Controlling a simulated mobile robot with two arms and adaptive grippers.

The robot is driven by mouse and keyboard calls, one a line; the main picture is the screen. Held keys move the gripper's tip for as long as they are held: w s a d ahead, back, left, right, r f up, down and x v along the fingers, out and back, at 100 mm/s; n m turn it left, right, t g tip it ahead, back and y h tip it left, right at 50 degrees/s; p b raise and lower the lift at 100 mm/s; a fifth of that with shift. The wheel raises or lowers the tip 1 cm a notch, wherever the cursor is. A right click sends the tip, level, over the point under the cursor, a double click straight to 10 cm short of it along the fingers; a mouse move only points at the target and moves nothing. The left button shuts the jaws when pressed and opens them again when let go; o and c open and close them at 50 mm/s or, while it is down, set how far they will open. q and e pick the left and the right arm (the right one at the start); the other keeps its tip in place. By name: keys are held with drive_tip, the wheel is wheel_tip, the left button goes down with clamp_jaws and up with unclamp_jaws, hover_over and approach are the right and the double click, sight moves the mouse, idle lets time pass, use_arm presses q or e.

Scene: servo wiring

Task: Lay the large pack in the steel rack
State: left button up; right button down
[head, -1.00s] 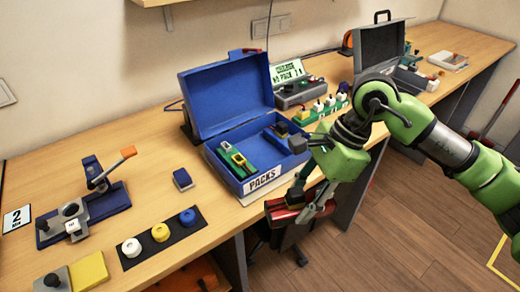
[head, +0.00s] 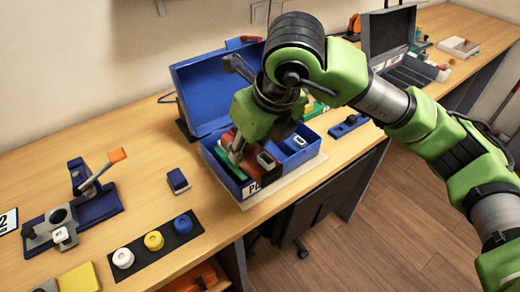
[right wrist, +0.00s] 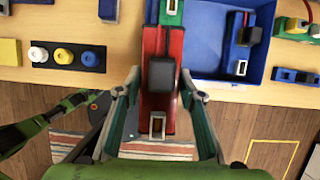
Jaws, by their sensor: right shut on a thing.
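The large red pack (right wrist: 176,111) is between the fingers of my right gripper (right wrist: 161,82), which is shut on it. In the head view the pack (head: 265,157) is mostly hidden behind my right gripper (head: 240,152), over the blue PACKS box (head: 306,157). The wrist view shows the pack crossing the box's front-left wall; whether it touches the box is unclear. A green pack (head: 233,176) is in the box at the left, and a blue pack (head: 297,143) is at the right. I cannot pick out a steel rack with certainty.
An open grey case (head: 405,75) stands farther right on the bench. A blue part (head: 349,125) lies right of the box. A small blue block (head: 178,181), a black strip with three knobs (head: 154,240) and a lever fixture (head: 90,195) are left of it.

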drive_tip(key=shift+w+r, duration=0.1)
idle(0.3)
drive_tip(key=w+f, duration=0.3)
drive_tip(key=w, duration=0.1)
drive_tip(key=w+d+f+b, duration=0.1)
drive_tip(key=w+f, duration=0.2)
drive_tip(key=w, duration=0.1)
drive_tip(key=w+d+f, duration=0.1)
drive_tip(key=w+f, duration=0.2)
drive_tip(key=w, duration=0.2)
drive_tip(key=shift+w+f+b, duration=0.2)
drive_tip(key=shift+f+b, duration=0.1)
drive_tip(key=shift+w+f+b, duration=0.2)
drive_tip(key=shift+f+b, duration=0.45)
drive_tip(key=shift+f, duration=0.85)
drive_tip(key=shift+s+f, duration=0.1)
drive_tip(key=c, duration=1.4)
unclamp_jaws()
